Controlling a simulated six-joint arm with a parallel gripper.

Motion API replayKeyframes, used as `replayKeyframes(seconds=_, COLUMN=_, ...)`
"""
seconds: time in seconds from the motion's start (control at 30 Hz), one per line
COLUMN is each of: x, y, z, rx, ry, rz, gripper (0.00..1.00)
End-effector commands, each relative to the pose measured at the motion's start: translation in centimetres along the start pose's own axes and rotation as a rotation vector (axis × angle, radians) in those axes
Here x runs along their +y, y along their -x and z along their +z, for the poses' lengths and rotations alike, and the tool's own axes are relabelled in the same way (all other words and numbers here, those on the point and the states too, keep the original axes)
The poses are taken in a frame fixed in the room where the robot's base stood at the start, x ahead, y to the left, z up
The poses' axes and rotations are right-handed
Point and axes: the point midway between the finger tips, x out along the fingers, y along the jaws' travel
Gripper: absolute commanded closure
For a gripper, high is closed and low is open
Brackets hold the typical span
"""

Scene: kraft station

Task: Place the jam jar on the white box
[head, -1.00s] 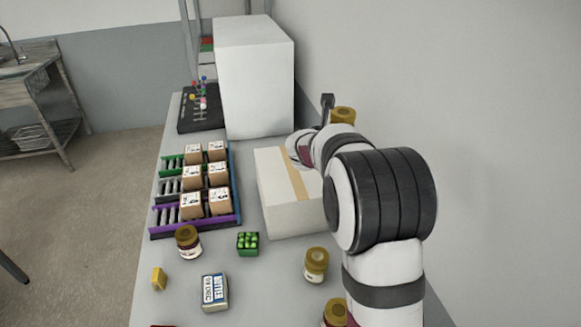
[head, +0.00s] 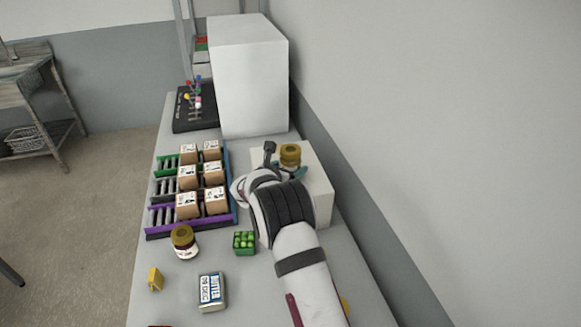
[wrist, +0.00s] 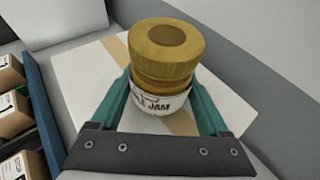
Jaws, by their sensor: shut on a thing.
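A jam jar with a gold lid (wrist: 160,55) is held upright between the teal fingers of my gripper (wrist: 165,105) in the wrist view. Its white label shows the word JAM. In the head view the jar (head: 290,155) and my gripper (head: 285,168) are over the white box (head: 318,190), which has a tan tape strip. The box top (wrist: 85,85) shows below the jar in the wrist view. I cannot tell whether the jar's base touches the box; the gripper hides it. My arm covers the front left of the box.
A tall white block (head: 248,80) stands behind the box. A rack of small cartons (head: 188,205) stands to the left. Another jam jar (head: 185,242), a green crate (head: 244,242), a tin (head: 212,291) and a yellow item (head: 155,279) are on the table in front.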

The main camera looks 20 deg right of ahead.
Motion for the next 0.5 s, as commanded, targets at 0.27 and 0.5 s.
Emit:
replayKeyframes(seconds=0.27, x=0.00, y=-0.05, z=-0.04, rx=-0.002, ry=-0.002, rz=0.001, gripper=1.00)
replayKeyframes(seconds=0.5, x=-0.03, y=-0.12, z=-0.24, rx=0.000, ry=-0.001, rz=0.000, gripper=0.00)
